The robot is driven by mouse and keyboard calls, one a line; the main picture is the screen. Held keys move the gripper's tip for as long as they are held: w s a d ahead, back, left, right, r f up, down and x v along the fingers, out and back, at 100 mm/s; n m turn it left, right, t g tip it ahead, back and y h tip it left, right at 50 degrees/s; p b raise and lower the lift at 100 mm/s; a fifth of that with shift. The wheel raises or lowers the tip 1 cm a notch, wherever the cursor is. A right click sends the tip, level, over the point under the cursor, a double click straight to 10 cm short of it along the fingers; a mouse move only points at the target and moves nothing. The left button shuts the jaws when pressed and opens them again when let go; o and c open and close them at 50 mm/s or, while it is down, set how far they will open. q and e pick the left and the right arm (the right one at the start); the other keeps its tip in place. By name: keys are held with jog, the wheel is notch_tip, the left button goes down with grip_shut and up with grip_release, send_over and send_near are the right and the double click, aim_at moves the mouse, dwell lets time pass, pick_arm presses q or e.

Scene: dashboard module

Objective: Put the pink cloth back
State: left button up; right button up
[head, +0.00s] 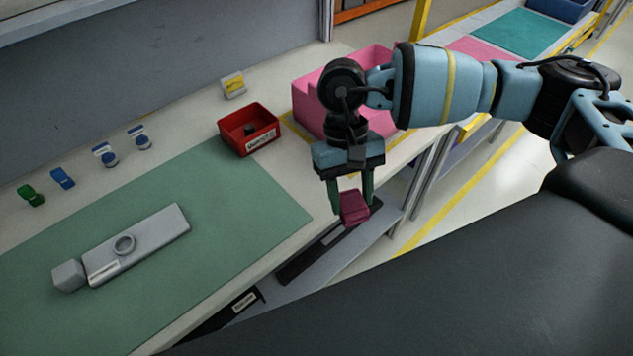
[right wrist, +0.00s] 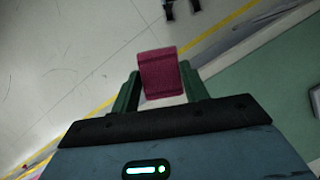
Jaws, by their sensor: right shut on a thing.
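My right gripper (head: 353,196) is shut on the pink cloth (head: 355,208), a small folded dark-pink piece. It hangs in the air just off the front edge of the workbench, in front of the pink bin. In the right wrist view the cloth (right wrist: 160,74) sits between the two green fingers of the gripper (right wrist: 160,92), with the floor behind it. My left gripper is not in view.
A red bin (head: 237,145) holds a dark item. A green mat (head: 250,213) carries a grey module (head: 150,240) with a ring. Blue and green small parts stand along the back, with a yellow-marked card (head: 233,86). A lower shelf (head: 330,262) lies below the bench edge.

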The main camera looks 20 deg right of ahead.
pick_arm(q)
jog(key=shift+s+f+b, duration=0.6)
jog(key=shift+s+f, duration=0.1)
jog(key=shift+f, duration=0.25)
pick_arm(e)
jog(key=a+f+m+t+y, duration=0.3)
jog(key=a+m, duration=0.3)
jog(key=m, duration=0.7)
jog(key=shift+s+f+m+y, duration=0.3)
jog(key=shift+f+y, duration=0.2)
jog(key=shift+f, duration=0.1)
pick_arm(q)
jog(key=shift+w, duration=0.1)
